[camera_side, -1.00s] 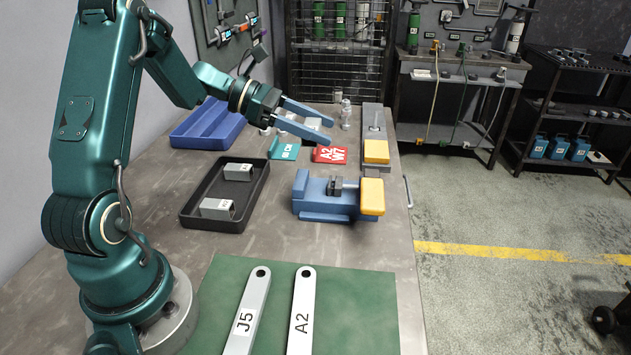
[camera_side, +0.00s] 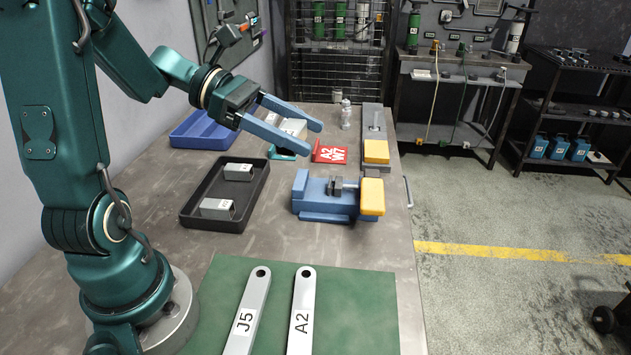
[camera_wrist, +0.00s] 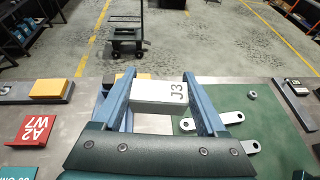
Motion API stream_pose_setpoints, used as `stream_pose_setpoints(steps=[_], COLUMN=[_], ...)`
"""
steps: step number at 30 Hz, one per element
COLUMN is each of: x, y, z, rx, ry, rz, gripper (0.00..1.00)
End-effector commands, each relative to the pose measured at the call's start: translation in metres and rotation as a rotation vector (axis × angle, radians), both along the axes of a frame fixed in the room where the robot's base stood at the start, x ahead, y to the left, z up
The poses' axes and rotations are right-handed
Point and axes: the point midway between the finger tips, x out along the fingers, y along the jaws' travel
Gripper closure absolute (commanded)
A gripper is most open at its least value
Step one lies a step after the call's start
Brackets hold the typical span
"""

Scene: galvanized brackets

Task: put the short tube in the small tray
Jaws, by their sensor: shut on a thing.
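My gripper (camera_side: 313,138) is shut on a pale grey, box-shaped tube marked J3 (camera_wrist: 152,93), held between its blue fingers. In the side view the tube (camera_side: 292,128) shows between the fingers, above the back part of the bench. A black tray (camera_side: 256,196) lies on the bench to the left of and nearer than the gripper, with two grey tubes or brackets in it. A blue tray (camera_side: 184,134) lies farther back at the left, partly behind my arm. I cannot tell which tray is the small one. The underside of the held tube is hidden.
A blue vise (camera_side: 318,200) with a yellow block stands right of the black tray. A red A2 W7 sign (camera_side: 329,151) and a small bottle (camera_side: 346,115) stand behind it. Flat bars J5 (camera_side: 252,295) and A2 (camera_side: 303,295) lie on a green mat (camera_side: 358,300).

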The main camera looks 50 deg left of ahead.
Motion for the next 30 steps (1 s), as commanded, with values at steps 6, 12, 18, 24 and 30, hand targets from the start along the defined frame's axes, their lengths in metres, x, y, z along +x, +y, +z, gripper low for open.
stream_pose_setpoints(steps=[6, 12, 18, 24, 30], x=[0.01, 0.047, 0.078, 0.088, 0.088], y=[0.011, 0.044, 0.063, 0.063, 0.061], z=[0.001, -0.011, -0.035, -0.053, -0.056], rx=[0.0, -0.003, -0.003, -0.002, 0.0], ry=[0.001, 0.004, 0.003, 0.003, 0.0], rz=[0.03, 0.091, 0.125, 0.123, 0.116], gripper=[0.92, 0.92, 0.92, 0.92, 0.92])
